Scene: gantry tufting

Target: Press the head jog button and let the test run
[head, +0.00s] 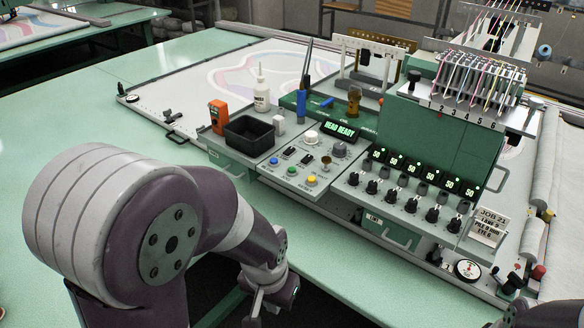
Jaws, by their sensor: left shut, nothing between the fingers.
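The green-topped tufting machine's control panel (300,172) faces me, with a blue button (274,160), a green button (292,170) and a yellow button (311,180) in a row along its front edge. Their labels are too small to read, so I cannot tell which is the head jog button. The display (341,130) above reads "HEAD READY". My left gripper (257,306) is shut and empty at the bottom of the view, in front of and below the panel, clear of the buttons. My right gripper is not in view.
A black bin (249,135), an orange device (218,116) and a white bottle (262,90) stand at the panel's left. A row of black knobs (388,194) and a job card (489,225) lie right. The green table (60,120) at the left is clear.

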